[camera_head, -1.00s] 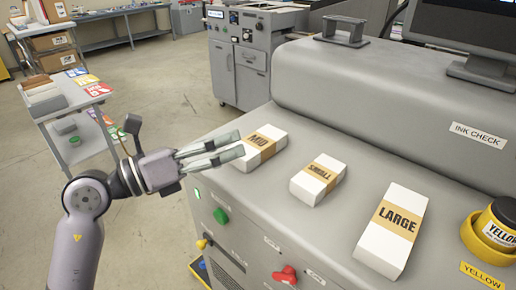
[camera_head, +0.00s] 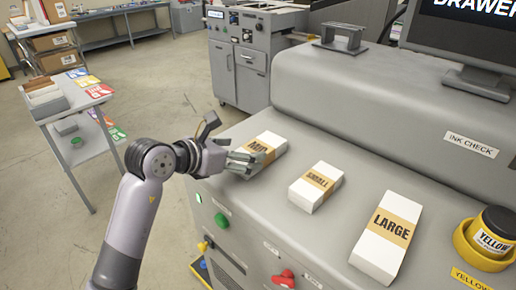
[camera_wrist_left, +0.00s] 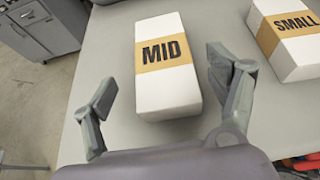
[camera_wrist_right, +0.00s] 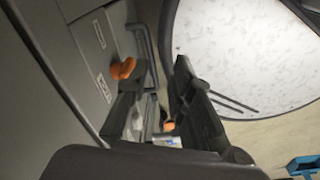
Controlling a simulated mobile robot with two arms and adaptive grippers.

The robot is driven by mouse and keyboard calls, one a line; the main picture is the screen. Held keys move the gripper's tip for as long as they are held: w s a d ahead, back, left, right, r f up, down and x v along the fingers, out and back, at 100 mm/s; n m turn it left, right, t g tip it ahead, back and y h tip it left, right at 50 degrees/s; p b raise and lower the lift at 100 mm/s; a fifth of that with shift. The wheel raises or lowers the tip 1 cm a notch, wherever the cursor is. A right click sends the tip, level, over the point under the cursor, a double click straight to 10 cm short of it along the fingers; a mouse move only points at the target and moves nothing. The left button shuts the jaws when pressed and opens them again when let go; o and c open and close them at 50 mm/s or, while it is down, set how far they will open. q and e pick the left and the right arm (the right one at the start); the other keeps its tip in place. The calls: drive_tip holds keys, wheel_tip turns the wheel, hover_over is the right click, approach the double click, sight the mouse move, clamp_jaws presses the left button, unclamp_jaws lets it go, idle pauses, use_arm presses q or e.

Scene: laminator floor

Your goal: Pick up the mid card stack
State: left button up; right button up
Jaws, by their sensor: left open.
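The mid card stack (camera_head: 270,143) is a white block with a tan band reading MID, lying on the grey machine top. My left gripper (camera_head: 245,158) is at its near left end in the head view. In the left wrist view, the mid card stack (camera_wrist_left: 164,92) lies ahead of and between the open fingers of my left gripper (camera_wrist_left: 163,100), with a gap on each side. The fingers hold nothing. My right gripper (camera_wrist_right: 160,105) shows only in the right wrist view, and its finger gap is unclear.
The small card stack (camera_head: 316,186) lies to the right of the mid one, and the large card stack (camera_head: 387,235) farther right. A yellow ink container (camera_head: 490,235) stands at the right edge. A raised housing (camera_head: 390,105) runs behind the stacks.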

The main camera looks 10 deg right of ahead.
sight(256, 149)
use_arm(q)
drive_tip(key=shift+w+d+f, duration=0.25)
drive_tip(key=shift+w+d, duration=0.05)
drive_tip(key=shift+d, duration=0.15)
drive_tip(key=shift+w+d+p, duration=0.15)
drive_tip(key=shift+d+p, duration=0.2)
drive_tip(key=shift+p, duration=0.1)
drive_tip(key=p+x, duration=0.1)
drive_tip(key=x, duration=0.2)
drive_tip(key=shift+w+d+f, duration=0.1)
drive_tip(key=shift+d, duration=0.25)
drive_tip(key=shift+w+d+f+p, duration=0.2)
drive_tip(key=shift+d+f+p, duration=0.05)
drive_tip(key=shift+d+p, duration=0.05)
drive_tip(key=shift+a, duration=0.1)
drive_tip(key=shift+c, duration=0.6)
drive_tip(key=c, duration=1.3)
